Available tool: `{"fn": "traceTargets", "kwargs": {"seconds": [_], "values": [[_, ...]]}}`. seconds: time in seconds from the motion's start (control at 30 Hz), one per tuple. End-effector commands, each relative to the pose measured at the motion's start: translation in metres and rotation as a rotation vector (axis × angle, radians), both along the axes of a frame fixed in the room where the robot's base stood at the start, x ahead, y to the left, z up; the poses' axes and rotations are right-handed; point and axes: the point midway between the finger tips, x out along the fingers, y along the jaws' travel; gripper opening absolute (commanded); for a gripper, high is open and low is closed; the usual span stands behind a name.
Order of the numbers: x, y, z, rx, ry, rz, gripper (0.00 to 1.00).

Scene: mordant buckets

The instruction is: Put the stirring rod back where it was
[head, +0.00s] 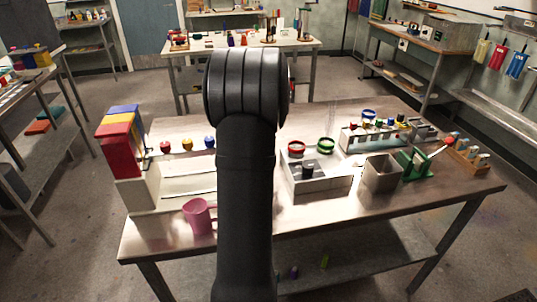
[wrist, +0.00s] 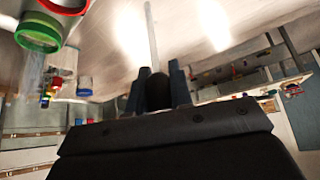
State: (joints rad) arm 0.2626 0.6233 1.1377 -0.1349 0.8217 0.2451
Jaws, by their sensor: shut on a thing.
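My gripper (wrist: 157,88) shows at the bottom middle of the wrist view. Its two blue-grey fingers are shut on a dark rounded part. A thin pale stirring rod (wrist: 151,35) runs from that part up the picture, in front of the shiny metal tabletop. I cannot tell whether the rod's far end touches anything. In the head view my own arm covers the middle of the table, so the gripper and the held rod are hidden. The place the rod came from cannot be made out.
Right of my arm are a grey tray (head: 322,184) with red (head: 296,148) and green (head: 325,145) rings, a grey bin (head: 382,174) and a green stand (head: 412,164).

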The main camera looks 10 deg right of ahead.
Motion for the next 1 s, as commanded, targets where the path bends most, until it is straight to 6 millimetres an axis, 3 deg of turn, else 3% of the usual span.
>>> {"fn": "traceTargets", "kwargs": {"seconds": [0.1,0.2,0.73,1.0], "values": [[0.005,0.022,-0.005,-0.001,0.0,0.04,0.0],[0.007,0.028,-0.014,0.0,0.002,0.05,0.0],[0.006,0.027,-0.084,-0.001,0.002,0.05,0.0],[0.007,0.027,-0.086,-0.001,-0.002,0.05,0.0]]}}
